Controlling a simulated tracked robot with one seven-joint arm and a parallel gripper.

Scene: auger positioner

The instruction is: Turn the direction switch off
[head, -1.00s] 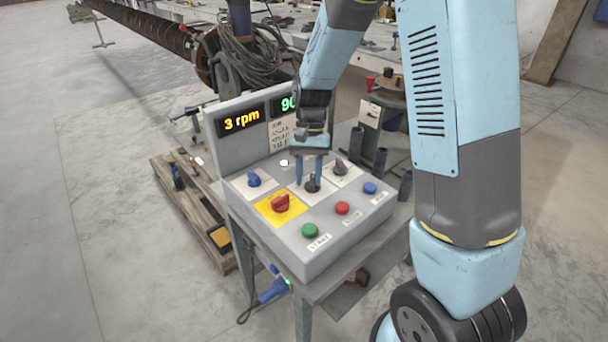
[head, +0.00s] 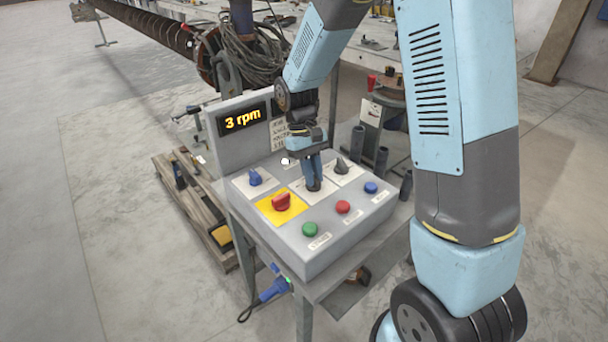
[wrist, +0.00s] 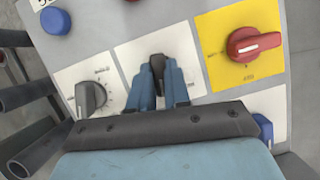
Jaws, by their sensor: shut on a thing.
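The control box (head: 290,238) stands on a metal stand, with several knobs on its sloped top. My gripper (head: 313,184) points down at the middle white plate and is shut on a black knob there. In the wrist view the fingers of my gripper (wrist: 158,78) close on both sides of this black knob (wrist: 157,63), which is partly hidden. Its plate's marks are mostly covered, and I cannot read which switch is labelled direction. A grey knob (head: 342,167) sits on the plate to the right, and a blue knob (head: 255,177) on the plate to the left.
A red rotary switch (head: 281,202) on a yellow plate is close to the gripper. Green (head: 310,230), red (head: 343,207) and blue (head: 370,188) buttons line the front. A display (head: 243,119) reads 3 rpm.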

